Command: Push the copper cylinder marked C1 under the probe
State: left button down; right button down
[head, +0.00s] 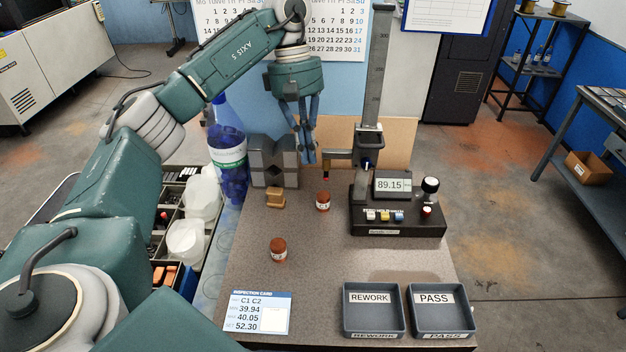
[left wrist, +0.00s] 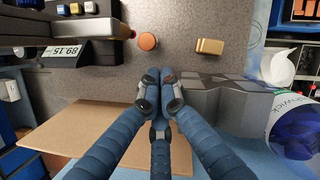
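Two copper cylinders stand upright on the bench. One (head: 323,202) is close to the height gauge's red-tipped probe (head: 326,171) and also shows in the left wrist view (left wrist: 147,41). The other (head: 278,250) stands nearer the front left. Their labels are too small to read, so I cannot tell which is C1. I cannot tell whether the nearer-to-probe cylinder is exactly under the tip. My left gripper (head: 306,158) hangs behind that cylinder, left of the probe arm, fingers together and empty. In the left wrist view its fingertips (left wrist: 160,80) are apart from the cylinder. My right gripper is out of view.
A brass block (head: 275,197) stands left of the cylinder. A grey V-block (head: 272,162) and a blue bottle (head: 228,160) are behind it. The gauge base (head: 395,218) reads 89.15. REWORK (head: 373,325) and PASS (head: 442,321) trays and an inspection card (head: 258,312) lie in front.

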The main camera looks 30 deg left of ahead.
aim_at(323, 201)
pick_arm(q)
jog(key=p+x, duration=0.1)
jog(key=x, duration=0.6)
jog(key=shift+f, duration=0.3)
jog(key=shift+s+d+f+b, duration=0.2)
jog(key=shift+s+d+b, duration=0.05)
jog(key=shift+d+b, duration=0.35)
jog(key=shift+s+d+r, duration=0.1)
jog(key=shift+s+d, duration=0.05)
jog(key=shift+d, duration=0.15)
jog(key=shift+r, duration=0.1)
jog(key=shift+r, duration=0.1)
